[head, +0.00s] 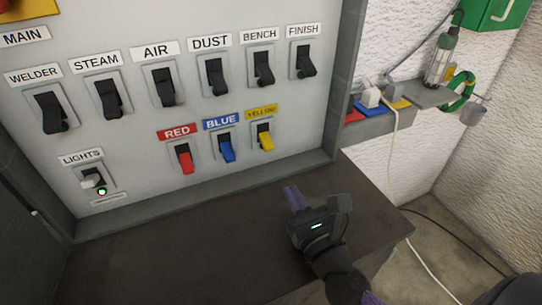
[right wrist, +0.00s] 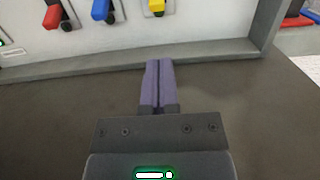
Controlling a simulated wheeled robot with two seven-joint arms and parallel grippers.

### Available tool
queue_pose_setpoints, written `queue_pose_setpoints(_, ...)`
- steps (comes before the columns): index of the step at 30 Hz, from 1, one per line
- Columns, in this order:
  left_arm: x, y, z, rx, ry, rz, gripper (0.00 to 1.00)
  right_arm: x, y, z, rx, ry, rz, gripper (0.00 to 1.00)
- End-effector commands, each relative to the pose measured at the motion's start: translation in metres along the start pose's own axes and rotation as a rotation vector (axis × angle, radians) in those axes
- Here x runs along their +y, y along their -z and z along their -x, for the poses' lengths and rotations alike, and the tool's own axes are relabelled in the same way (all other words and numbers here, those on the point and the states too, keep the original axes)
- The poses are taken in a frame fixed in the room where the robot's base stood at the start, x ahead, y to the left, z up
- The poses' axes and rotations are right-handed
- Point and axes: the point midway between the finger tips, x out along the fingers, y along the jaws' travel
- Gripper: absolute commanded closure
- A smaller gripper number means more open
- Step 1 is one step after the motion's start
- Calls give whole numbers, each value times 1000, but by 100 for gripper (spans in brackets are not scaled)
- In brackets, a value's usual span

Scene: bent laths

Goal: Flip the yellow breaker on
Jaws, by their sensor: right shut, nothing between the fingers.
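The yellow breaker (head: 265,137) sits in the lower row of the grey panel, right of the blue one, with a yellow label above it. Its yellow lever tilts downward. It also shows at the top of the right wrist view (right wrist: 156,7), where its upper part is cut off. My right gripper (head: 292,192) is shut and empty, its purple fingers together. It is below and in front of the yellow breaker, apart from it, above the dark ledge. In the right wrist view the fingers (right wrist: 158,65) point toward the panel, below the yellow lever. My left gripper is not in view.
The red breaker (head: 185,159) and blue breaker (head: 227,149) stand close on the left, levers down. Several black breakers fill the row above. The panel's raised frame (head: 215,187) borders the dark ledge (head: 190,245). A white cable (head: 389,160) hangs at the right.

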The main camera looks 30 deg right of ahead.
Motion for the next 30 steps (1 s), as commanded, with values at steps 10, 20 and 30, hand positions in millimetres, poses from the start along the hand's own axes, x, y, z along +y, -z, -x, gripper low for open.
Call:
queue_pose_setpoints(10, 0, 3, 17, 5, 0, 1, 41, 0, -3, -63, -3, 0, 0, 100)
queue_pose_setpoints(20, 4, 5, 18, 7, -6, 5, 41, 0, -1, -97, -1, 0, 0, 100)
queue_pose_setpoints(30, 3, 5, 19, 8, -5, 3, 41, 0, -1, -98, 1, 0, 0, 100)
